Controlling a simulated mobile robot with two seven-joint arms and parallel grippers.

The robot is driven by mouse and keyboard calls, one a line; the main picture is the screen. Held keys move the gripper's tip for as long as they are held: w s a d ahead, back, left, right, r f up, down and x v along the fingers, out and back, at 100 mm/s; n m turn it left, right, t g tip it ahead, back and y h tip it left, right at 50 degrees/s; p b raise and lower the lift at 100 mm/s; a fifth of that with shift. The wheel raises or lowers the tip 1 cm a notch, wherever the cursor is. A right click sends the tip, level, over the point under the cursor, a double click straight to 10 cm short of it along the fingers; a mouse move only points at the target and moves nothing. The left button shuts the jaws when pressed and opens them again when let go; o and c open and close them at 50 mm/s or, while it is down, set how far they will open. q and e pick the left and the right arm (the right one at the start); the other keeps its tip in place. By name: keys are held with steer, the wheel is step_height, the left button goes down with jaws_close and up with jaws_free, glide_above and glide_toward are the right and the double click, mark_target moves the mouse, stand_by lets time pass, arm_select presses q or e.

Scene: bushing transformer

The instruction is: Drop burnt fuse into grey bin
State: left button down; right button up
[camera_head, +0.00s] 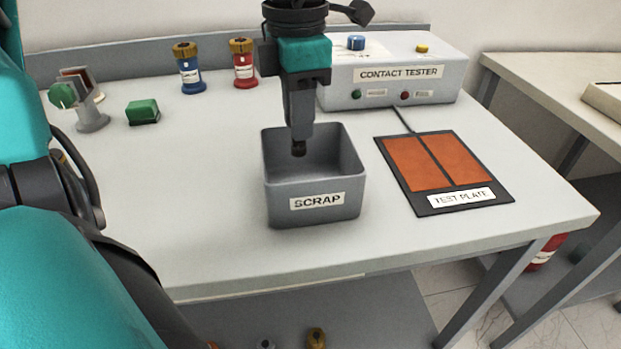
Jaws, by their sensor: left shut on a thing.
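The grey bin (314,216), labelled SCRAP, stands open on the white table. My left gripper (299,140) points straight down over the bin, with its fingertips at or just inside the opening. It is shut on a small dark brown piece, the burnt fuse (299,149), whose lower end shows below the fingertips. Most of the fuse is hidden by the fingers. The bin's visible inside looks empty, but its floor is partly hidden by the front wall. My right gripper is not in view.
A contact tester (390,90) stands behind the bin, with a test plate (440,170) to the right. Blue (189,75) and red (243,70) brass-topped parts stand at the back, near a green block (143,112) and a small stand (90,115). The table's front left is clear.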

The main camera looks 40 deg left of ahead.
arm_select(q)
steer(key=c, duration=0.9)
jaws_free()
steer(key=shift+f, duration=0.1)
step_height(320, 180, up, 13)
steer(key=p, duration=0.2)
